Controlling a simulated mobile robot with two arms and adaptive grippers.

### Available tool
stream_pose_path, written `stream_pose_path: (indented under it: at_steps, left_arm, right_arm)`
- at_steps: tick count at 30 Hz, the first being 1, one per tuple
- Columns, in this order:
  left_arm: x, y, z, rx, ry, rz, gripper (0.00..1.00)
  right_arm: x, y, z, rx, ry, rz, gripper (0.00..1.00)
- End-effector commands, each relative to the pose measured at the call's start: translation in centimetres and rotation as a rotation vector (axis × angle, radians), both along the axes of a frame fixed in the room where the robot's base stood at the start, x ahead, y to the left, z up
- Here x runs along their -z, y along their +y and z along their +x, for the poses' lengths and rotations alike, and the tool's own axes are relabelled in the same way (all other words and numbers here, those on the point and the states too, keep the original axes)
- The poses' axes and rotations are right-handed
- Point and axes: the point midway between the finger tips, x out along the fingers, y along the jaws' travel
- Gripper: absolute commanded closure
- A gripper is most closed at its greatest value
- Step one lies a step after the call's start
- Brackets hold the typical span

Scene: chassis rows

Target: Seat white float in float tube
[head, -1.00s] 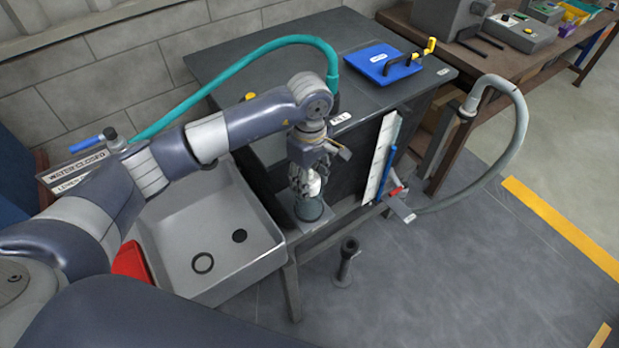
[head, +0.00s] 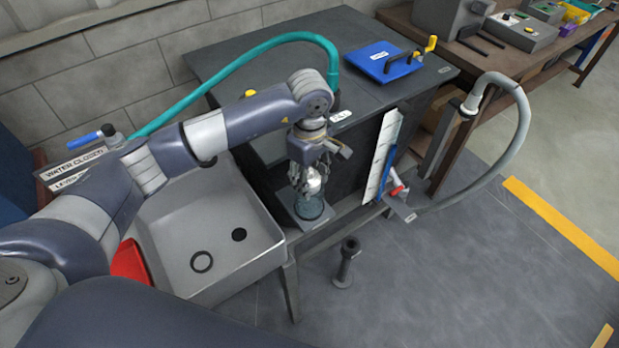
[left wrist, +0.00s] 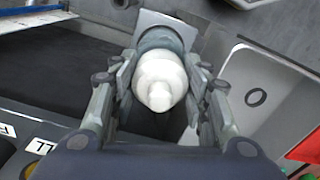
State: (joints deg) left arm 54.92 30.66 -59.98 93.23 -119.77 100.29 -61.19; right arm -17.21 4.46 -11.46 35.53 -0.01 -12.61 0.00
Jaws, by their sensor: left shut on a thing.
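The white float (left wrist: 160,80) is between the fingers of my left gripper (left wrist: 160,92), which is shut on it. In the head view the float (head: 314,184) shows as a pale shape below the wrist, partly hidden by the fingers of the left gripper (head: 310,178). The float tube (head: 310,208) is a grey-green round tube on a small grey plate, directly below the float. In the left wrist view the tube's (left wrist: 160,38) rim shows just beyond the float. I cannot tell whether the float's far end is inside the tube. My right gripper is out of view.
A grey sink (head: 222,288) is left of the tube. A white panel (head: 383,155) and a grey hose (head: 522,120) are to the right. A dark post (head: 346,262) stands on the floor in front.

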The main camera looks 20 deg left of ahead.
Motion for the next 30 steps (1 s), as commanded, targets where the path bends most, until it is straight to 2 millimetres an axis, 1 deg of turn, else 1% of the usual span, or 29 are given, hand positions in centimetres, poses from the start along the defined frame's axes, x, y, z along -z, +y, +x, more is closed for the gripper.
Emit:
stream_pose_path:
  at_steps: [1,8,9,11,12,20,23,26,29,30]
  left_arm:
    - [0.7,0.0,-0.4,0.001,0.011,0.002,0.79]
    - [0.9,-0.1,-0.5,0.002,0.015,0.003,0.79]
    - [0.9,-0.1,-0.5,0.002,0.015,0.002,0.50]
    - [0.9,-0.1,-0.5,0.002,0.016,0.003,0.37]
    - [0.9,-0.1,-0.5,0.002,0.016,0.003,0.34]
    - [0.7,-0.1,-0.4,0.003,0.013,0.001,0.34]
    - [0.4,-0.1,-0.3,0.003,0.009,0.001,0.34]
    - [-0.6,-0.1,-0.2,0.001,0.006,0.001,0.34]
    - [-2.4,0.0,-0.1,0.002,0.004,0.001,0.34]
    - [-3.2,0.0,-0.1,0.003,0.003,0.000,0.34]
  right_arm:
    - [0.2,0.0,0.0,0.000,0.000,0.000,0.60]
    - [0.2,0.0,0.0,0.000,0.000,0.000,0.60]
    - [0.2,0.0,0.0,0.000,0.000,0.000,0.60]
    - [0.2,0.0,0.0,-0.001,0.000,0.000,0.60]
    - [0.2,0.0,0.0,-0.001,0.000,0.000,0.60]
    - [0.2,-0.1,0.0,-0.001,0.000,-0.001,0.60]
    - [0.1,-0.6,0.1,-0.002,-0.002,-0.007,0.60]
    - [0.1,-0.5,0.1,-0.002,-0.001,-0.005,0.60]
    - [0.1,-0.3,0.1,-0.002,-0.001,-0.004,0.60]
    - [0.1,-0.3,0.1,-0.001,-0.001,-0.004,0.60]
